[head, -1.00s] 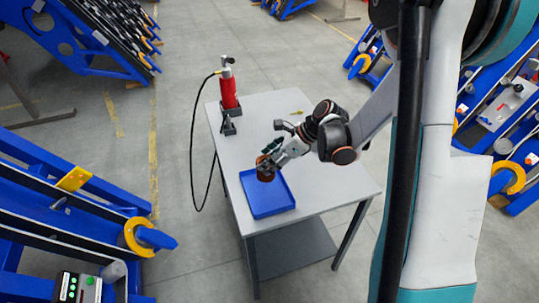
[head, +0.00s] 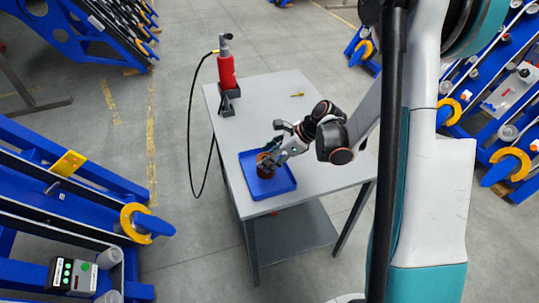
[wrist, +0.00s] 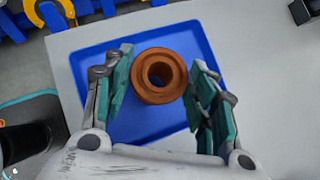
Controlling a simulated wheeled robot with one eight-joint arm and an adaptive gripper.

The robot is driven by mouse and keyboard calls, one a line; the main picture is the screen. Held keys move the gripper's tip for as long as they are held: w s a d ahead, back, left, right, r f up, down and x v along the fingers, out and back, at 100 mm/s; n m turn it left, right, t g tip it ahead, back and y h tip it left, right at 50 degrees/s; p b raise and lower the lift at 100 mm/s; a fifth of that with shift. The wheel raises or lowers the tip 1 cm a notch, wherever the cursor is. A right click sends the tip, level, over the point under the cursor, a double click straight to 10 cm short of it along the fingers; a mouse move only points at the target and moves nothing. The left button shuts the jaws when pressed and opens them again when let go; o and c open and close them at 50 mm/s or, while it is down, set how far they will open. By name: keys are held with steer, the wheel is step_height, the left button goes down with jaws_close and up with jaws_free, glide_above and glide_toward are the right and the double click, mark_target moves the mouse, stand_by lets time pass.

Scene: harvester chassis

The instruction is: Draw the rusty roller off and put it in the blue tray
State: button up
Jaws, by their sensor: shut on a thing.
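The rusty roller (head: 264,171) is a short brown flanged ring with a hole through it. In the wrist view the roller (wrist: 146,80) sits between my two teal-padded fingers, its hole facing the camera. My gripper (head: 268,160) is shut on it, and it also shows in the wrist view (wrist: 162,84). The blue tray (head: 283,184) lies on the grey table, with the roller within its outline, low over or on the floor; contact with the floor is hidden. In the wrist view the tray (wrist: 165,120) spreads behind the roller and looks otherwise empty.
The grey table (head: 325,165) has bare room right of the tray. A red bottle-like tool (head: 226,72) with a black hose stands at its back left corner. A small yellow item (head: 297,94) lies at the back. Blue frames with yellow rings (head: 140,222) stand left and right.

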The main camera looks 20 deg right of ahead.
steer(key=o, duration=1.6)
steer(key=v, duration=1.2)
steer(key=shift+r, duration=0.1)
